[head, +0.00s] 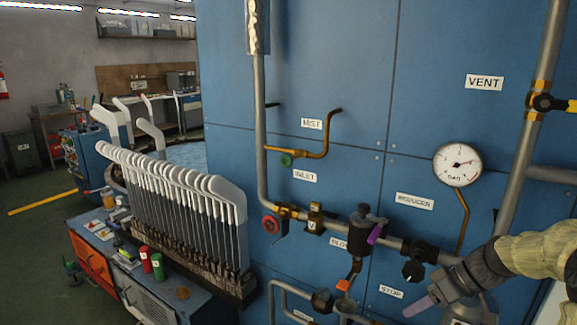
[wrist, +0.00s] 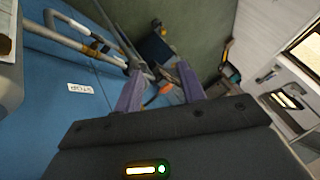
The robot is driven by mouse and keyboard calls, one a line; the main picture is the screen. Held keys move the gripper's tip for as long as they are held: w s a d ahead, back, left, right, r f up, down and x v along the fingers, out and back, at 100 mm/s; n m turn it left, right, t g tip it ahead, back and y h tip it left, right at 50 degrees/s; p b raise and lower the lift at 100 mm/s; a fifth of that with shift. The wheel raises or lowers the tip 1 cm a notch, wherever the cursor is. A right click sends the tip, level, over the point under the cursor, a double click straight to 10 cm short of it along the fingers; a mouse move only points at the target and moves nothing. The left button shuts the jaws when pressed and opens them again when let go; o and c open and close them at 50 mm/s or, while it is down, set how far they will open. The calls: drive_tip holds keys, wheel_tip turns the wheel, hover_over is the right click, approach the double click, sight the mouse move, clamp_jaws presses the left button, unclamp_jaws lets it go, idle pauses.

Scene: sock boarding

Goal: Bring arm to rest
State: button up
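My gripper (head: 420,306) is at the lower right of the head view, at the end of my arm in its pale sleeve. One purple finger shows there, pointing left in front of the blue panel, below the STOP label (head: 391,292). In the wrist view my gripper (wrist: 160,75) has its two purple fingers apart. I see nothing held between them; pipes and a dark fitting show in the background beyond. Whether the fingers touch any pipe cannot be told.
The blue panel (head: 330,60) carries grey pipes, a red valve wheel (head: 270,224), a purple-handled valve (head: 366,232) and a gauge (head: 457,164). A rack of white sock boards (head: 180,195) stands at left on a bench. Open green floor (head: 35,235) lies farther left.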

drive_tip(key=s+a+f+m+h, duration=0.35)
drive_tip(key=s+a, duration=0.25)
drive_tip(key=a, duration=0.2)
drive_tip(key=s+a+f+m+h, duration=0.3)
drive_tip(key=s+a+h, duration=0.1)
drive_tip(key=s+a, duration=0.25)
drive_tip(key=w+p+v, duration=0.2)
drive_tip(key=p+v, duration=0.7)
drive_tip(key=w+p+v, duration=0.1)
drive_tip(key=p+v, duration=0.8)
drive_tip(key=shift+w+a+r+p, duration=0.35)
drive_tip(key=shift+w+a+r, duration=0.05)
drive_tip(key=shift+w, duration=0.3)
drive_tip(key=shift+c, duration=0.4)
idle(1.8)
